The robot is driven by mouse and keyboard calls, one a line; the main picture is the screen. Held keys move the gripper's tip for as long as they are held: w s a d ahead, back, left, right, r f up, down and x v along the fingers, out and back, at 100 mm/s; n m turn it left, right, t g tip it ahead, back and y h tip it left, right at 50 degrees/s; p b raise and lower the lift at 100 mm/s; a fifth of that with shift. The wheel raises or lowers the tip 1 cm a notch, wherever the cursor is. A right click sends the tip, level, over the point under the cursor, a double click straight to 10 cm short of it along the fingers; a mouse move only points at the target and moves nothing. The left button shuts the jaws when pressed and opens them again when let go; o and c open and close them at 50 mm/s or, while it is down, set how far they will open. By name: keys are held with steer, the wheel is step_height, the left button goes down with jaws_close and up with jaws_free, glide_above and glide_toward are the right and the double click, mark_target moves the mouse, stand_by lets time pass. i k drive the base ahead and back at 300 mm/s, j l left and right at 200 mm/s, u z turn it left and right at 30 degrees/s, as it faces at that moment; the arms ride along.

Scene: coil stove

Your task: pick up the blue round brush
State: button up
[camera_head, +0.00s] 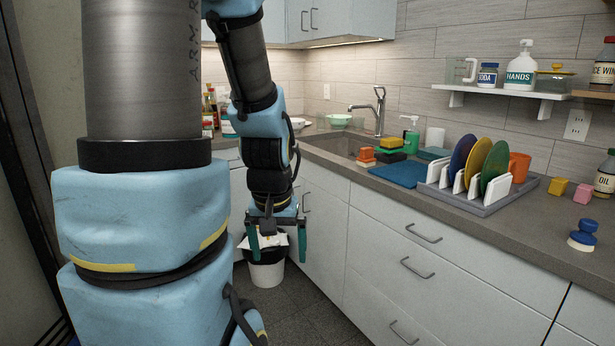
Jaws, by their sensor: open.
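The blue round brush (582,236) stands on the grey counter at the right, near its front edge. It has a blue knob on top, a blue body and a pale base. My gripper (278,240) hangs pointing down at the left of the lower cabinets, in front of a waste bin. Its two teal fingers are apart, with nothing seen between them. It is far to the left of the brush and below counter height.
A dish rack (475,195) with several plates stands left of the brush. A yellow block (557,188), a pink block (582,193) and an oil bottle (605,174) are behind the brush. A white waste bin (267,273) stands on the floor. A shelf (500,91) hangs above the counter.

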mark_target(582, 240)
steer(key=z, duration=2.1)
steer(key=i+j, duration=0.1)
steer(key=j, duration=0.3)
steer(key=i+j, duration=0.1)
steer(key=j, duration=0.3)
steer(key=i+j, duration=0.15)
steer(key=j, duration=0.2)
steer(key=i+j, duration=0.1)
steer(key=j, duration=0.3)
steer(key=i+j, duration=0.1)
steer(key=j, duration=0.3)
steer(key=i+j, duration=0.1)
steer(key=j, duration=0.3)
steer(key=i+j, duration=0.15)
steer(key=j, duration=0.25)
steer(key=z, duration=0.05)
